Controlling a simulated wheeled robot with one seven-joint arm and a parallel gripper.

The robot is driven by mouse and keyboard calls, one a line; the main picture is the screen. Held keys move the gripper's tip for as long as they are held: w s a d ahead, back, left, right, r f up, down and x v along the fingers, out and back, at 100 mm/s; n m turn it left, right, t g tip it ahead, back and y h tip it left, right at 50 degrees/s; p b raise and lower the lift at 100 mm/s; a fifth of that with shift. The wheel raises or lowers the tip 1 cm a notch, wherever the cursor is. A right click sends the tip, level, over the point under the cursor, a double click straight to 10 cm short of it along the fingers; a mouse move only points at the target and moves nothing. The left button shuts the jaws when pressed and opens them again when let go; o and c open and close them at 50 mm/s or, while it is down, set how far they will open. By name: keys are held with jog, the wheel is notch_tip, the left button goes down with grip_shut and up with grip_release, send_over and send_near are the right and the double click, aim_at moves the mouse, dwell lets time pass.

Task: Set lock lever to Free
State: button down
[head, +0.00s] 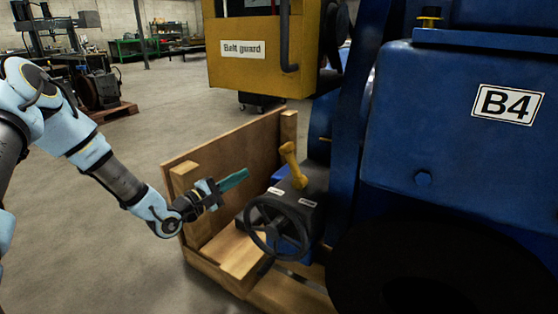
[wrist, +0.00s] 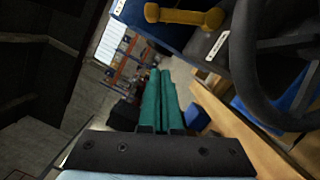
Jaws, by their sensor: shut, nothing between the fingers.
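The yellow lock lever (head: 292,164) stands up from the top of a dark box (head: 318,190) on the blue engine, tilted a little toward the left. Two small white labels lie on the box, too small to read. My gripper (head: 246,172), with green fingers, is shut and empty. It is left of the lever, apart from it, at about its height. In the wrist view the shut fingers (wrist: 160,75) point away, and the lever (wrist: 186,16) lies across the top of the picture, clear of them.
A black handwheel (head: 275,228) is on the front of the box, below the lever. A wooden crate wall (head: 225,152) stands behind my gripper. A yellow belt guard (head: 240,70) is above and behind. The blue engine block (head: 450,130) fills the right. Open floor lies left.

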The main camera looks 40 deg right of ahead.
aim_at(293, 165)
jog(key=shift+d, duration=0.1)
jog(key=shift+s+d+r+p, duration=0.45)
jog(key=shift+s+d+p, duration=0.1)
jog(key=shift+d, duration=1.25)
jog(key=shift+s+d+r+p, duration=0.45)
jog(key=shift+s+d, duration=0.1)
jog(key=shift+d, duration=1.2)
jog(key=shift+s+d+r+p, duration=0.45)
jog(key=shift+s+d, duration=0.1)
jog(key=shift+d, duration=1.25)
